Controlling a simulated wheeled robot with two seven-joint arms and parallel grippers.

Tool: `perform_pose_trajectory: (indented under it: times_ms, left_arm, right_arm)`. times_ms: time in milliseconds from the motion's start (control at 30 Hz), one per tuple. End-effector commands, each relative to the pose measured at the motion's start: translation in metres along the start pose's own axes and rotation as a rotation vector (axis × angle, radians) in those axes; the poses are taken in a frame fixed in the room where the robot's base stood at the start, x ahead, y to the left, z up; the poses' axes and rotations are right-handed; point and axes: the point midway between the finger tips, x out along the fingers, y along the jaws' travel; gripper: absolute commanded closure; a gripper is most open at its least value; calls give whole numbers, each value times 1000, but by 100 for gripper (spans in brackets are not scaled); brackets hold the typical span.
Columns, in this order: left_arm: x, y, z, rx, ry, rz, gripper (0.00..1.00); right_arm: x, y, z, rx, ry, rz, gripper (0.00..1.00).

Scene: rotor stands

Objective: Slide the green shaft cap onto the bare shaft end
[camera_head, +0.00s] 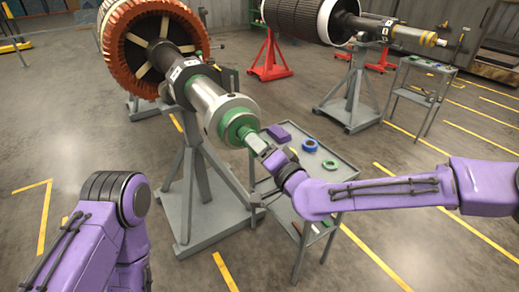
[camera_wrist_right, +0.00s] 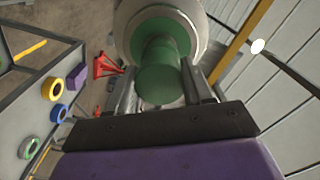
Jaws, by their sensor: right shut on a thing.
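The green shaft cap (camera_head: 237,125) is at the near end of the large rotor's silver shaft (camera_head: 208,95). Its wide green rim faces the pale metal collar (camera_head: 213,112) and looks in line with it. I cannot tell how deep it sits. My right gripper (camera_head: 262,149) is shut on the cap's narrow outer end. In the right wrist view the cap (camera_wrist_right: 162,66) lies between the two fingers (camera_wrist_right: 163,92), with the collar (camera_wrist_right: 205,30) behind it. The shaft end itself is hidden. My left arm shows at lower left, but its gripper is out of view.
A grey stand (camera_head: 192,190) bears the rotor (camera_head: 150,45). A grey cart (camera_head: 335,168) beside it carries a purple block (camera_head: 278,133), a blue ring (camera_head: 310,145) and a green ring (camera_head: 330,165). A second rotor (camera_head: 300,15) stands behind. Open floor lies at left.

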Motion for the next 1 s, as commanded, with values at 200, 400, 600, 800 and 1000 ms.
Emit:
perform_pose_trajectory:
  times_ms: [200,400,600,800,1000]
  left_arm:
    - [0,0,0,0,0,0,5]
    - [0,0,0,0,0,0,5]
    - [0,0,0,0,0,0,5]
    - [0,0,0,0,0,0,5]
    - [0,0,0,0,0,0,5]
  right_arm:
    - [0,0,0,0,1,0,71]
    - [1,0,0,-1,1,0,30]
    - [1,0,0,0,1,0,19]
    - [1,0,0,0,0,0,0]
    - [1,0,0,0,0,0,0]
